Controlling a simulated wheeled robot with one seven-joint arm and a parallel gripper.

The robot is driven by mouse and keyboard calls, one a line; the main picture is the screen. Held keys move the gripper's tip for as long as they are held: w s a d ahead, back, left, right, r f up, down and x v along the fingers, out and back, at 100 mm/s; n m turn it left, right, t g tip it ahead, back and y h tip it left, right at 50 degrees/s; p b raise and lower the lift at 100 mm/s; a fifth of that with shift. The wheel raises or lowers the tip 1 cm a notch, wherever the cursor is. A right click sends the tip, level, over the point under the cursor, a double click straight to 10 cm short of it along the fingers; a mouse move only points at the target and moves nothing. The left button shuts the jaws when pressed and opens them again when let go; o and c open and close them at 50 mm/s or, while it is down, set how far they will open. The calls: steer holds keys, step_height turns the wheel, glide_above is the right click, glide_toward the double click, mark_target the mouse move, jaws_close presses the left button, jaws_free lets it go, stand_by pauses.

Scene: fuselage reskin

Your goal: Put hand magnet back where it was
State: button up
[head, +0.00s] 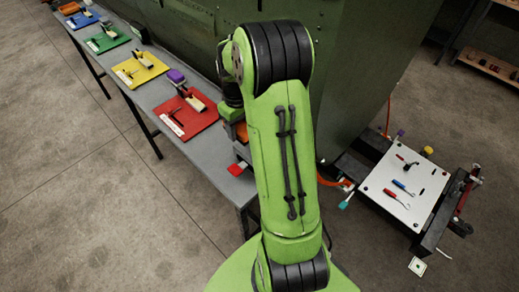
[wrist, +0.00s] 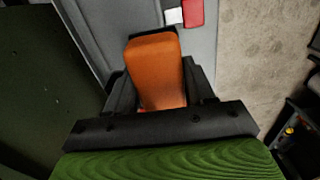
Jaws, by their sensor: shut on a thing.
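The hand magnet (wrist: 155,70) appears to be the orange block with a dark far end in the wrist view. My gripper (wrist: 158,92) is shut on it, with one dark finger on each side. The magnet is over or near the grey bench top (wrist: 94,33). I cannot tell whether it touches the bench. In the head view my arm hides most of the gripper, and only a bit of orange (head: 240,131) shows beside it. A small red piece (wrist: 194,12) and a white piece (wrist: 173,16) lie on the bench just beyond the magnet.
The bench carries a red mat (head: 188,128), yellow mat (head: 140,77), green mat (head: 106,45) and blue mat (head: 82,21), with tools on them. The dark green fuselage (head: 190,30) stands close behind. A white tool board (head: 405,190) is at right. Floor is open at left.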

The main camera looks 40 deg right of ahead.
steer(key=s+d+r+b, duration=0.1)
steer(key=s+d+r, duration=0.15)
steer(key=d, duration=0.25)
steer(key=f, duration=0.3)
steer(key=f+b, duration=0.1)
steer(key=f, duration=0.6)
steer(key=shift+s+a, duration=0.1)
steer(key=shift+s, duration=0.3)
steer(key=shift+f+b, duration=0.1)
steer(key=shift+b, duration=0.2)
steer(key=o, duration=1.1)
steer(key=shift+f, duration=0.1)
steer(key=shift+s+a, duration=0.1)
steer(key=shift+a, duration=0.05)
